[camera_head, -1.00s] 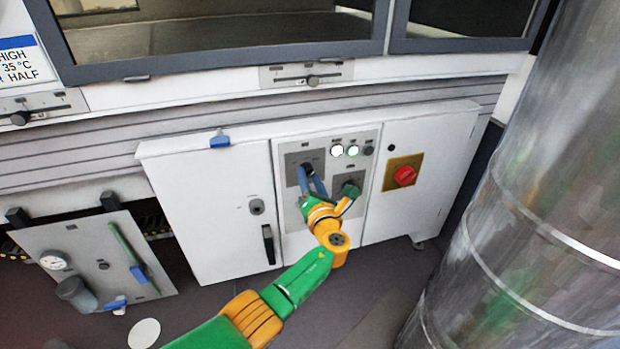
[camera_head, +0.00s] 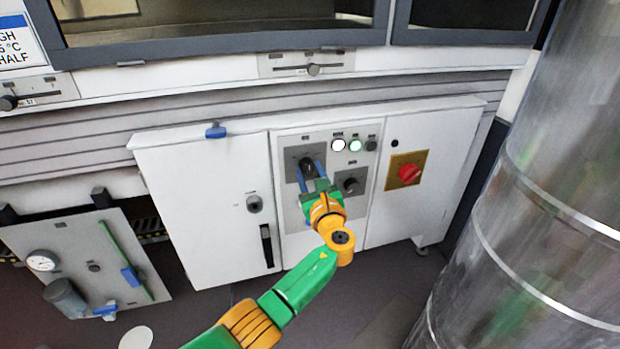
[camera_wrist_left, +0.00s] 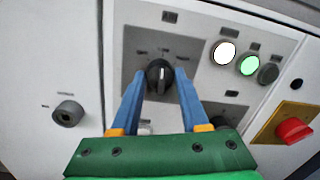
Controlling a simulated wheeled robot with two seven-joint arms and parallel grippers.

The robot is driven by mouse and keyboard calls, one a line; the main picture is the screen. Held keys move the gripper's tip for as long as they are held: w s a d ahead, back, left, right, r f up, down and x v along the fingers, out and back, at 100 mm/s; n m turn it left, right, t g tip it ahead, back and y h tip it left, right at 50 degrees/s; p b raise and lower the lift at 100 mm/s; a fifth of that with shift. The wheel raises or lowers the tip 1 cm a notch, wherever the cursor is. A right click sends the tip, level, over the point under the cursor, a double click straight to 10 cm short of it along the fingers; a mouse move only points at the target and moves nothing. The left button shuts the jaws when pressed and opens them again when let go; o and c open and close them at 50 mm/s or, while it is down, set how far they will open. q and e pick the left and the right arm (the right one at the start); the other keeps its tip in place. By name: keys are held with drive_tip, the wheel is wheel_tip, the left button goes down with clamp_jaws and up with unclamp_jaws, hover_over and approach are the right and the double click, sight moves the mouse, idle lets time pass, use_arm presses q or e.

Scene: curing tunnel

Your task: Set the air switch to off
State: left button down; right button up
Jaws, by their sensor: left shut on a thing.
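My left gripper (camera_head: 311,171) is at the control panel in the middle of the white cabinet. Its blue fingers are shut on the upper black rotary switch (camera_head: 307,165), one on each side. In the left wrist view this switch (camera_wrist_left: 160,78) sits between the fingertips, with its pale pointer line roughly upright on a grey plate. A second black rotary switch (camera_head: 351,184) is lower right, and the gripper partly hides it in the left wrist view. My right gripper is not in view.
White (camera_head: 338,145), green (camera_head: 355,145) and dark (camera_head: 371,145) round lamps or buttons sit above the second switch. A red knob on a yellow plate (camera_head: 409,173) is to the right. A large metal cylinder (camera_head: 545,200) stands at the right.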

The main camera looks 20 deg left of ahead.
use_arm(q)
drive_tip(key=n+b, duration=0.1)
drive_tip(key=n, duration=0.1)
drive_tip(key=n+b, duration=0.2)
drive_tip(key=n, duration=0.1)
drive_tip(key=shift+a+f+y, duration=0.15)
drive_tip(key=shift+y, duration=0.25)
drive_tip(key=n+b, duration=0.2)
drive_tip(key=n, duration=0.1)
drive_tip(key=shift+n, duration=0.3)
drive_tip(key=shift+n+b, duration=0.6)
drive_tip(key=shift+n, duration=0.2)
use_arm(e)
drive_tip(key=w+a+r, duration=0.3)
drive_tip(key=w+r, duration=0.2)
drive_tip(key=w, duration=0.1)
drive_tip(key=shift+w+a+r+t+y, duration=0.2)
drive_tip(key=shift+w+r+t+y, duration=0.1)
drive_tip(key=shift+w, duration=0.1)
use_arm(q)
drive_tip(key=shift+c, duration=2)
unclamp_jaws()
drive_tip(key=shift+s+a+r, duration=0.1)
drive_tip(key=shift+r, duration=0.1)
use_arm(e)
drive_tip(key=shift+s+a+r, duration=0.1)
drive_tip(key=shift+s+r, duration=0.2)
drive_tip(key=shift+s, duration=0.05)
